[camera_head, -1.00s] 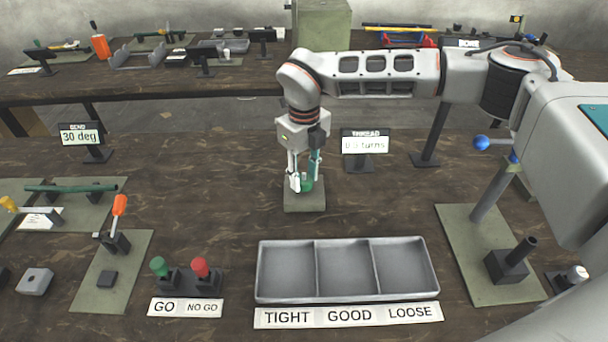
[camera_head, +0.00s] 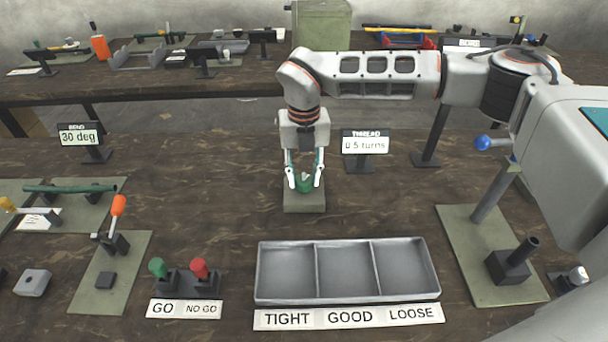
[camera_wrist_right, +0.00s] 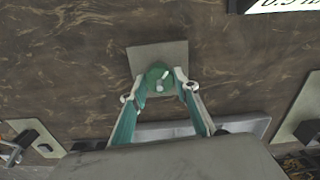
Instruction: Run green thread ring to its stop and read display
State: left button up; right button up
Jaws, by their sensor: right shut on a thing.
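The green thread ring (camera_head: 304,183) sits on a grey-green base plate (camera_head: 304,202) near the middle of the bench. My right gripper (camera_head: 305,182) points down and is shut on the ring, one finger on each side. In the right wrist view the ring (camera_wrist_right: 159,77) shows between the fingertips, with a pale pin at its middle. The thread display (camera_head: 366,144) stands just right of the gripper and reads 0.5 turns. My left gripper is not in view.
A grey three-part tray (camera_head: 347,299) marked TIGHT, GOOD and LOOSE lies in front. A press with a blue knob (camera_head: 483,143) stands at right. A bend display (camera_head: 79,137) reads 30 deg.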

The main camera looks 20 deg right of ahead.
aim_at(304, 179)
dwell(0.4)
jog(key=o, duration=1.1)
notch_tip(304, 179, up, 12)
dwell(0.8)
